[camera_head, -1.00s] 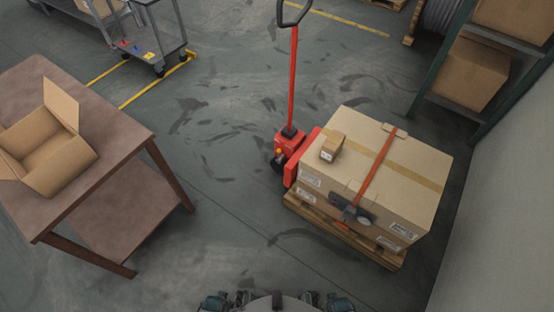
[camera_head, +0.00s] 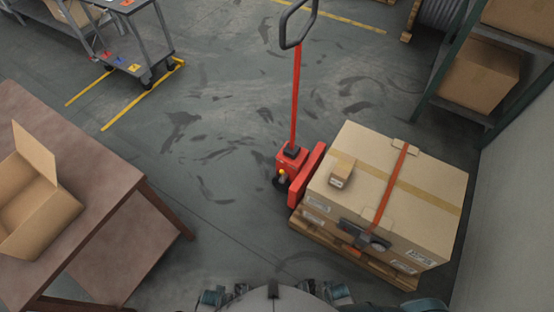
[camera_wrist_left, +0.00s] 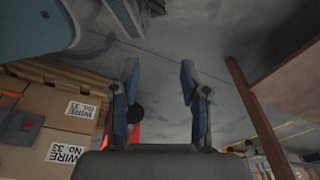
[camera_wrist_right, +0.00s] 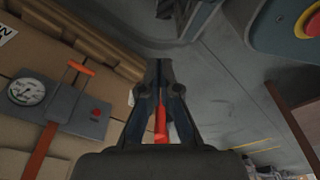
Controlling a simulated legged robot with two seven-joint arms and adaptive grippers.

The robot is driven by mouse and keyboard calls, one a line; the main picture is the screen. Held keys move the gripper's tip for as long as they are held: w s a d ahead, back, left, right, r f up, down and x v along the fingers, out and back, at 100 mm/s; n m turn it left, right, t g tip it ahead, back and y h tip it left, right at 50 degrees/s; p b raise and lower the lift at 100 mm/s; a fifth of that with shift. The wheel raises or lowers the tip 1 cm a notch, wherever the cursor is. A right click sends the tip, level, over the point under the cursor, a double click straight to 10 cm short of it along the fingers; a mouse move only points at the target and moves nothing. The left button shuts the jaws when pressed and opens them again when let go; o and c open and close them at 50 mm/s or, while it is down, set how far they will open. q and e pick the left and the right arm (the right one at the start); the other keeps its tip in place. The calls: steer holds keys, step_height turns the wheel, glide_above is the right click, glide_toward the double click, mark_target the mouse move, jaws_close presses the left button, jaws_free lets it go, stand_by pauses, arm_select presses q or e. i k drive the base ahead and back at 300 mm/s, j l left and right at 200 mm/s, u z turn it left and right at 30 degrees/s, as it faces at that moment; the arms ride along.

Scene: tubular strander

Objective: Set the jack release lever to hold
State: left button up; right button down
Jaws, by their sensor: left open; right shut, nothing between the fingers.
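The red pallet jack (camera_head: 290,165) stands in the middle of the head view, with its tall red shaft and dark loop handle (camera_head: 297,24) upright. A small orange-yellow part (camera_head: 282,172) shows low on its body; I cannot tell whether it is the release lever, nor its setting. My left gripper (camera_wrist_left: 158,75) is open and empty in the left wrist view, with red of the jack partly hidden behind one finger. My right gripper (camera_wrist_right: 158,65) is shut and empty in the right wrist view; a red bar (camera_wrist_right: 160,122) shows behind its fingers. Both grippers are well short of the jack.
A large strapped carton (camera_head: 400,185) sits on a wooden pallet (camera_head: 340,250) beside the jack, with a small box (camera_head: 341,173) on top. A brown table (camera_head: 100,165) with an open carton (camera_head: 38,200) stands left. Shelving (camera_head: 440,85) is at right. Floor between table and jack is clear.

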mark_target(284, 175)
steer(key=i+j, duration=0.2)
steer(key=i, duration=0.2)
steer(key=i+j, duration=0.2)
steer(key=i, duration=0.25)
